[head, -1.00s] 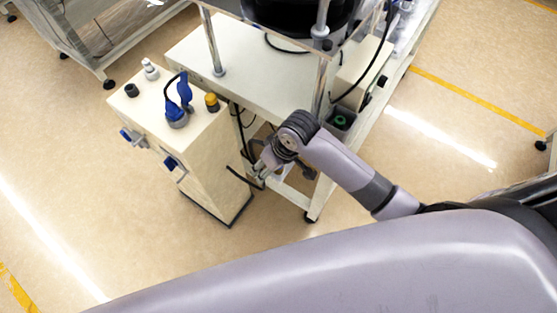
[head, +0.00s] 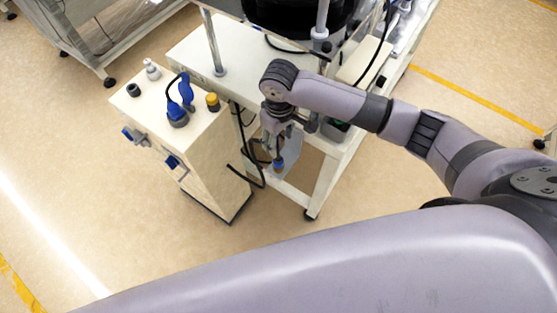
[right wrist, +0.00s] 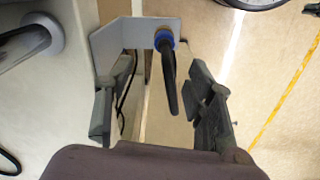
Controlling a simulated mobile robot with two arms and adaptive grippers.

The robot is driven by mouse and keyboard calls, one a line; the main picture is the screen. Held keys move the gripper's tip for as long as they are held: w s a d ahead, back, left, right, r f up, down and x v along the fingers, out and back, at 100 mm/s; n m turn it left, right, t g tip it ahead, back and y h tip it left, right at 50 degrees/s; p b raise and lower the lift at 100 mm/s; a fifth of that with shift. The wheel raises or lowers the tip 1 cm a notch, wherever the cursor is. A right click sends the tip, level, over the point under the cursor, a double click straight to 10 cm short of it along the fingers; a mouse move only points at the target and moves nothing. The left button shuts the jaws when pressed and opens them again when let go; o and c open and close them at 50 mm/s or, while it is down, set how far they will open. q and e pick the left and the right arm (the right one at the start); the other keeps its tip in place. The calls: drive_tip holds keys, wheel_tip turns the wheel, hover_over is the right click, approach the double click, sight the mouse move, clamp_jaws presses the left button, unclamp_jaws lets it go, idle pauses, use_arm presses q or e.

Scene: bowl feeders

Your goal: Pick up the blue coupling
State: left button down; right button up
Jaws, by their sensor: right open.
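A blue coupling (head: 279,163) with a dark stem sits at a light grey bracket (head: 290,150) on the side of the white frame. In the right wrist view, the coupling (right wrist: 163,38) shows as a blue ring at the bracket plate (right wrist: 118,43), its black stem pointing toward the camera. My right gripper (head: 277,137) points down just above the coupling in the head view. In the right wrist view its open fingers (right wrist: 162,78) stand on either side of the stem, with gaps visible on both sides. My left gripper is not in view.
A white cabinet (head: 190,150) stands at the left with blue connectors (head: 177,115) and a yellow knob (head: 212,101) on top. Dark cables (head: 250,165) hang between it and the white frame (head: 325,185). The floor in front is clear.

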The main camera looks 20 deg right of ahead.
sight(279, 158)
wheel_tip(279, 158, down, 5)
drive_tip(key=shift+r, duration=0.1)
drive_tip(key=shift+s+a+f+p, duration=0.1)
drive_tip(key=shift+s+f+p, duration=0.1)
drive_tip(key=shift+f, duration=1.15)
drive_tip(key=shift+s+a+f+p, duration=0.1)
drive_tip(key=shift+f+p, duration=0.05)
drive_tip(key=shift+f, duration=1.15)
drive_tip(key=shift+c, duration=0.4)
clamp_jaws()
